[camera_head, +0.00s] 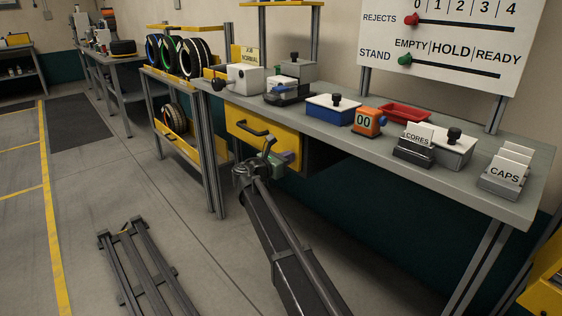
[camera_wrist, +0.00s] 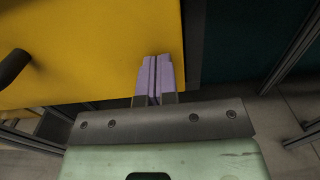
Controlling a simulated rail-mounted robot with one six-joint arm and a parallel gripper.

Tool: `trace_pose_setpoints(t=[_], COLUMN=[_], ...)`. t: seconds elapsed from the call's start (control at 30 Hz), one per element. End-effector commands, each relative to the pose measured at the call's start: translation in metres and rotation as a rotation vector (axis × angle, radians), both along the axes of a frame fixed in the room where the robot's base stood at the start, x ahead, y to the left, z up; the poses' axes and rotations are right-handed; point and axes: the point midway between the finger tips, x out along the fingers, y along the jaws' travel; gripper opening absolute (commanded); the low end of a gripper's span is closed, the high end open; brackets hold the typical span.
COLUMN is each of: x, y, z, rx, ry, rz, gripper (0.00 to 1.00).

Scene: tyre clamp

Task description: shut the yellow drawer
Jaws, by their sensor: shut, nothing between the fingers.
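The yellow drawer (camera_head: 238,117) is under the workbench, its front facing the aisle, with a black bar handle (camera_head: 252,131) on it. How far it stands out is hard to tell. In the wrist view the yellow drawer front (camera_wrist: 95,45) fills the upper left, and the dark handle (camera_wrist: 13,68) shows at the left edge. My gripper (camera_head: 291,157) is at the right part of the drawer front, right of the handle. Its purple fingertips (camera_wrist: 158,68) are together and empty, over the front near its right edge. I cannot tell whether they touch it.
The workbench (camera_head: 350,131) carries a blue bin (camera_head: 330,112), an orange counter (camera_head: 367,122) and card holders. A tyre rack (camera_head: 207,130) stands left. A dark frame (camera_head: 145,270) lies on the floor; the aisle is otherwise largely clear.

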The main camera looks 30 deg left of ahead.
Motion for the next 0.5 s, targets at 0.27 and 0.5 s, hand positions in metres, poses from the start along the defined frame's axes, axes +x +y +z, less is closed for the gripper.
trace_pose_setpoints(t=[0.27, 0.5], x=[-0.01, -0.063], y=[0.002, 0.021], z=[0.0, 0.0], rx=[0.0, 0.0], ry=[0.0, 0.0], rz=[-0.001, -0.007], gripper=[0.0, 0.0])
